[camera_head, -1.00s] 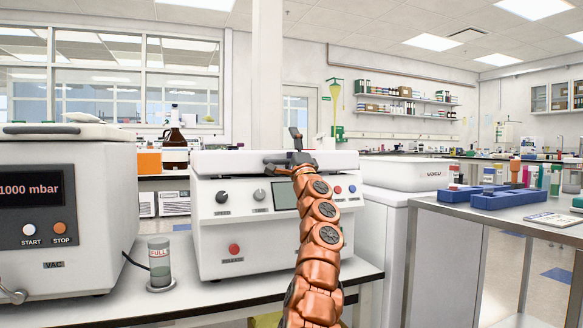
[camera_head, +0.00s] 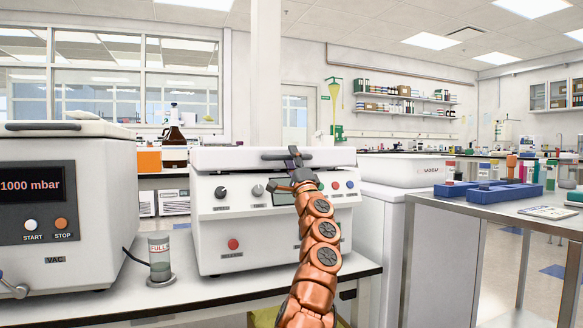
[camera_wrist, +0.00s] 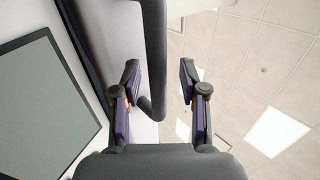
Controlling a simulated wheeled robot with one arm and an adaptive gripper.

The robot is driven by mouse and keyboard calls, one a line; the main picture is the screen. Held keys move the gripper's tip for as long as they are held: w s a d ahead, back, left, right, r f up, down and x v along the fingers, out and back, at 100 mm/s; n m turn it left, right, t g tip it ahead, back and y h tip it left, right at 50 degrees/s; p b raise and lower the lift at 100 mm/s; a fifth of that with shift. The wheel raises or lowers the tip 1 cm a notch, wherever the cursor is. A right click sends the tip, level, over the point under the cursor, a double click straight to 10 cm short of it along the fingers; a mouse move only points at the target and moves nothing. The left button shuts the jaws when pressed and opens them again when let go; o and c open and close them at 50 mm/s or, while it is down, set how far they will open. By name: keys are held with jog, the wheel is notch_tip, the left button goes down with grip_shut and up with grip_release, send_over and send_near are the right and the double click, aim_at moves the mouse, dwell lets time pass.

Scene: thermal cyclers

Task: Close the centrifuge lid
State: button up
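The centrifuge (camera_head: 215,215) is the white box with knobs and a red button on the middle bench. Its white lid (camera_head: 220,158) lies roughly level over the body; whether it is fully seated, I cannot tell. A dark handle (camera_head: 325,153) runs along the lid's front edge. My gripper (camera_head: 293,168) is at the front of the handle, above the control panel. In the wrist view the handle (camera_wrist: 154,60) reaches down between the two spread fingers of my gripper (camera_wrist: 160,85), with gaps on both sides. The gripper is open and holds nothing.
A white vacuum unit (camera_head: 95,185) reading 1000 mbar stands to the left. A small jar (camera_head: 160,260) stands between it and the centrifuge. A steel table (camera_head: 470,209) with blue racks (camera_head: 505,196) is on the right. A white device (camera_head: 400,170) sits behind.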

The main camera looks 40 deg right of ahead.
jog(key=shift+s+a+f+y, duration=0.15)
jog(key=shift+f+y, duration=0.15)
jog(key=shift+f, duration=0.6)
